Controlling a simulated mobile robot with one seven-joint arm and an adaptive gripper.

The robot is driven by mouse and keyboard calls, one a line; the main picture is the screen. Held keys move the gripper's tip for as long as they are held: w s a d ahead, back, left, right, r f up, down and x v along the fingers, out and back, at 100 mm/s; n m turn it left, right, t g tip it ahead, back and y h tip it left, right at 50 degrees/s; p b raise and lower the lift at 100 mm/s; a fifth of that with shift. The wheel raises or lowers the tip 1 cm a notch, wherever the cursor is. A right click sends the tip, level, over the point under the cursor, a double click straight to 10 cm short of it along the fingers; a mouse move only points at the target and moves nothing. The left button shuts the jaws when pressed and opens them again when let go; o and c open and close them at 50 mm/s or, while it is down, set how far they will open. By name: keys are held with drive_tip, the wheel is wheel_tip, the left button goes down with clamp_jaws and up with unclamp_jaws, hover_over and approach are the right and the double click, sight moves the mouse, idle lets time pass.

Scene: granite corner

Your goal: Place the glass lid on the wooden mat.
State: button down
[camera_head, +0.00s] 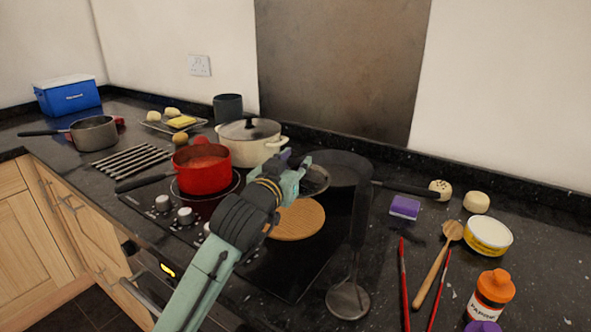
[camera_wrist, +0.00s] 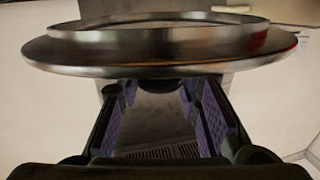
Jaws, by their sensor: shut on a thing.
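The glass lid (camera_head: 316,180) has a dark metal rim. It is tilted and partly hidden behind my gripper (camera_head: 293,172) in the head view. In the wrist view the lid (camera_wrist: 160,45) spans the top of the picture, across the fingertips. My gripper (camera_wrist: 160,88) is shut on the lid, seemingly by its knob. My wrist hides part of the mat's left edge.
A red pot (camera_head: 203,176) stands left of my wrist, and a cream pot (camera_head: 248,139) with its own lid stands behind. A dark frying pan (camera_head: 340,168) is behind right. A ladle (camera_head: 348,298) and wooden spoon (camera_head: 432,278) lie at right.

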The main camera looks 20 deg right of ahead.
drive_tip(key=shift+w+d, duration=0.1)
drive_tip(key=shift+d, duration=0.15)
wheel_tip(320, 180, down, 3)
drive_tip(key=shift+a+f+p, duration=0.1)
drive_tip(key=shift+p, duration=0.45)
drive_tip(key=shift+f, duration=0.2)
drive_tip(key=shift+f+b, duration=0.35)
drive_tip(key=shift+b, duration=0.1)
drive_tip(key=c, duration=1.2)
unclamp_jaws()
